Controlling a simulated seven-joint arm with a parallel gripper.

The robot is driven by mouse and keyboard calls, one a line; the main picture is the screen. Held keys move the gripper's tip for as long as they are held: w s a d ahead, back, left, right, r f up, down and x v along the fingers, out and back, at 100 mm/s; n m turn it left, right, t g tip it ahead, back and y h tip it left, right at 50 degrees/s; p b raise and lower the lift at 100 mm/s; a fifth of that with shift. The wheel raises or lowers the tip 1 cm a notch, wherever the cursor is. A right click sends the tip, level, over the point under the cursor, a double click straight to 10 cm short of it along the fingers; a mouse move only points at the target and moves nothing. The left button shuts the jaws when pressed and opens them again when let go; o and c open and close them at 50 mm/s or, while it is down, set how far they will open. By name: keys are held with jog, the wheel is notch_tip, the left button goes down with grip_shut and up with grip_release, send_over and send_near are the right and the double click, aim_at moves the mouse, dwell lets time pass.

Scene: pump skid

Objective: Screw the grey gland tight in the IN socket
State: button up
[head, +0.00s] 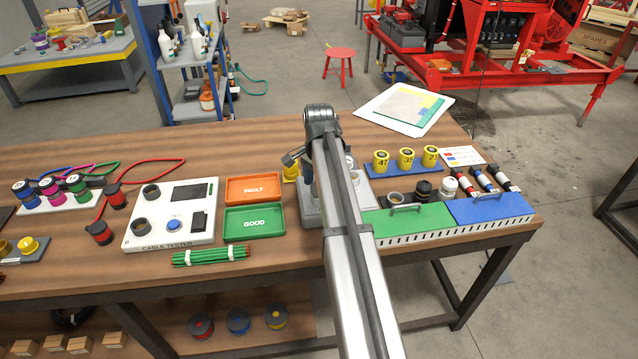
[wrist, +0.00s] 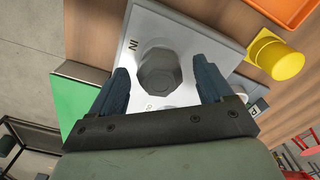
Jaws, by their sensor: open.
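The grey gland (wrist: 158,72) shows in the wrist view as a dark grey hexagonal piece at the IN mark on a light grey block (wrist: 190,22). It appears to sit in the IN socket; how deep it sits I cannot tell. My gripper (wrist: 165,85) is open, with one blue-grey finger on each side of the gland and a visible gap to both. In the head view my arm hides the gland and most of the block (head: 309,208).
A yellow cylinder (wrist: 274,58) stands beside the block. An orange tray (head: 254,189) and a green tray (head: 254,222) lie left of it in the head view. A green-lidded box (head: 405,221) and a blue-lidded box (head: 490,206) stand to the right.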

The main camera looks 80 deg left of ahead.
dwell(0.3)
jog(key=n, duration=0.4)
jog(key=shift+n, duration=2.6)
jog(key=shift+c, duration=0.4)
jog(key=c, duration=1)
jog(key=m, duration=0.4)
jog(key=shift+m, duration=0.4)
jog(key=m, duration=0.4)
